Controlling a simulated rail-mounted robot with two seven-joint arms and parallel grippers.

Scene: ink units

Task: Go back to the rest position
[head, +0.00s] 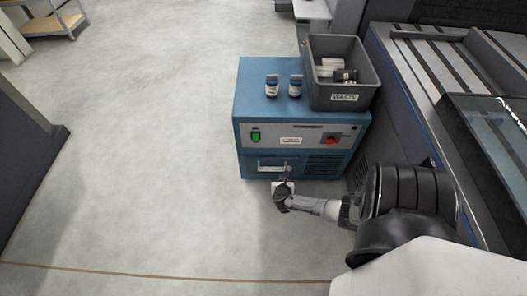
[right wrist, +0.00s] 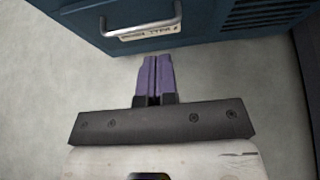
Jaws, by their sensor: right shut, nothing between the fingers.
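My right gripper (head: 284,190) is in front of the blue cabinet (head: 256,93), by the drawer handle in the head view. In the right wrist view its two purple fingers (right wrist: 155,78) are shut together with nothing between them. The metal drawer handle (right wrist: 141,27) is just beyond the fingertips, and the fingers are not around it. The drawer front (right wrist: 200,30) carries a white label. Whether the drawer is fully closed I cannot tell. My left gripper is in neither view.
A grey waste bin (head: 343,97) with items inside and two small bottles (head: 271,85) (head: 295,86) stand on the cabinet. A large grey machine (head: 405,95) stands close on the right. The floor (head: 150,140) to the left is clear.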

